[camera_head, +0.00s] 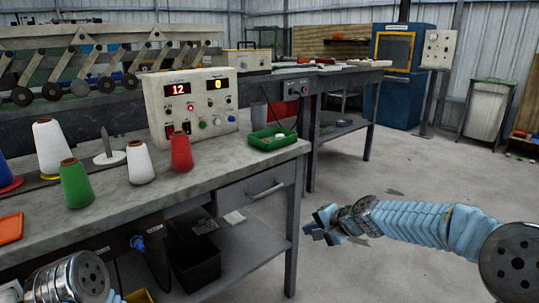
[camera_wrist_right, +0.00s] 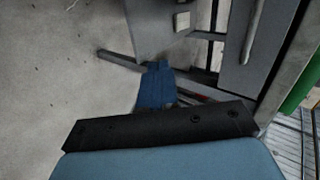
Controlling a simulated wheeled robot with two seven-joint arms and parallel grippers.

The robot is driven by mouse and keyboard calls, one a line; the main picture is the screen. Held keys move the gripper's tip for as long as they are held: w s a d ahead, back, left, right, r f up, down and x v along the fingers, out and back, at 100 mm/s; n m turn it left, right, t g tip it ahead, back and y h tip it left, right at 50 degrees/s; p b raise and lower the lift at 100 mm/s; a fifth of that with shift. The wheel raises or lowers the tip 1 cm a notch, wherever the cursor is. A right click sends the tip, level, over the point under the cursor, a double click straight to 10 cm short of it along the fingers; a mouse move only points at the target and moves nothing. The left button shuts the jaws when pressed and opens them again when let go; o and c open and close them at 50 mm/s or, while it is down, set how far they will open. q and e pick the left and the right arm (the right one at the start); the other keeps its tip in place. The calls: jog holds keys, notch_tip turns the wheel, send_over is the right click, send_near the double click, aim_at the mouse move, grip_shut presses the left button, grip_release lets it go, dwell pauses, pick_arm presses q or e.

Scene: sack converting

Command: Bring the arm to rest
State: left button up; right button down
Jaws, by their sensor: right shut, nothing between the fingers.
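My right gripper (camera_head: 327,226) is at the end of the blue-sleeved arm that comes in from the right in the head view. It hangs in free air over the concrete floor, to the right of the workbench's front corner and apart from it. Its fingers (camera_wrist_right: 158,85) show in the right wrist view, shut with nothing between them. The left gripper is not visible.
The workbench (camera_head: 230,168) holds a control box (camera_head: 190,135), several thread cones including a green one (camera_head: 75,183) and a red one (camera_head: 181,152), and a green tray (camera_head: 272,138). A black bin (camera_head: 196,258) stands on its lower shelf. The floor (camera_head: 400,180) at right is open.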

jog(key=s+a+f+n+g+h, duration=0.1)
jog(key=s+f, duration=0.2)
jog(key=f, duration=0.5)
jog(key=s+f+n+g, duration=0.1)
jog(key=s+f, duration=0.2)
jog(key=f, duration=0.4)
jog(key=s+a+f+n+g, duration=0.1)
jog(key=s+f+n+g, duration=0.1)
jog(key=s+f, duration=0.8)
jog(key=s+a+f+n+g+h, duration=0.1)
jog(key=s+a+f+n+g, duration=0.1)
jog(key=s+f, duration=0.8)
jog(key=s+n+g, duration=0.1)
jog(key=s, duration=0.6)
jog(key=shift+s+a+f+n, duration=0.15)
jog(key=shift+a+f+n, duration=0.1)
jog(key=shift+f+n, duration=0.15)
